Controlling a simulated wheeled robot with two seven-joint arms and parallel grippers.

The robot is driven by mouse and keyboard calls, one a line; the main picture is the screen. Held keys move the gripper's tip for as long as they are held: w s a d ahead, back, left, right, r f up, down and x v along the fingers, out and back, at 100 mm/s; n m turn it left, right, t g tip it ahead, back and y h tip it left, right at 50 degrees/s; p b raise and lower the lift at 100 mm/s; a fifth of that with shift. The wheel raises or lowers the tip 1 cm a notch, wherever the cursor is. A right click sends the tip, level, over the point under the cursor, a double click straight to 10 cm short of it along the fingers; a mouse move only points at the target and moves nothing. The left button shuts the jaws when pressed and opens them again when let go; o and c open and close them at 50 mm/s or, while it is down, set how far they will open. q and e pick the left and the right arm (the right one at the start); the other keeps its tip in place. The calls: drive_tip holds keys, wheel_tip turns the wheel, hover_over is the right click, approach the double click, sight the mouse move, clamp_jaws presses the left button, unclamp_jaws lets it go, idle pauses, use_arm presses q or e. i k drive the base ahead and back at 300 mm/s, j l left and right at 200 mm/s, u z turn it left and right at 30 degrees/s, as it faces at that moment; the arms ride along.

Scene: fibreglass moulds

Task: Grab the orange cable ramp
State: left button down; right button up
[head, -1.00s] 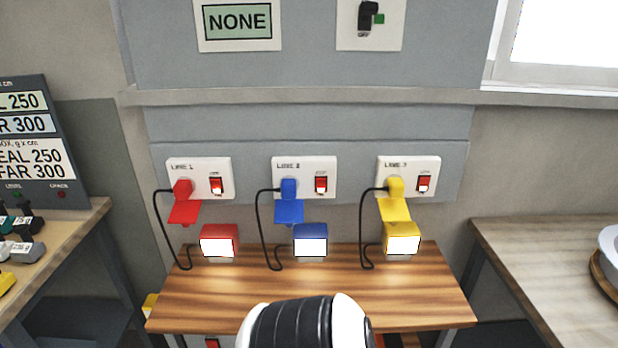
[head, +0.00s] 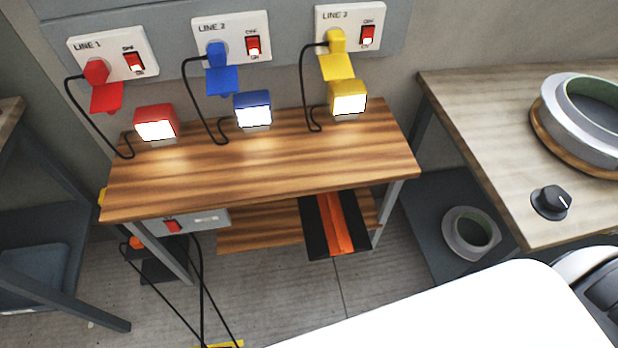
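The cable ramp (head: 335,226) is black with an orange middle strip. It lies on the lower shelf of the small wooden table, its near end sticking out past the shelf's front edge. Its far end is hidden under the tabletop. A large white and black part of my own arm fills the lower right of the head view, apart from the ramp. Neither gripper's fingers show.
The wooden tabletop (head: 260,165) with red, blue and yellow lamps overhangs the lower shelf (head: 258,228). Black cables (head: 199,290) run down to the floor at the left. A right bench (head: 480,130) holds a ring mould (head: 575,125) and a black knob (head: 551,202).

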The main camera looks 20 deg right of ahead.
sight(333, 222)
drive_tip(key=z, duration=0.8)
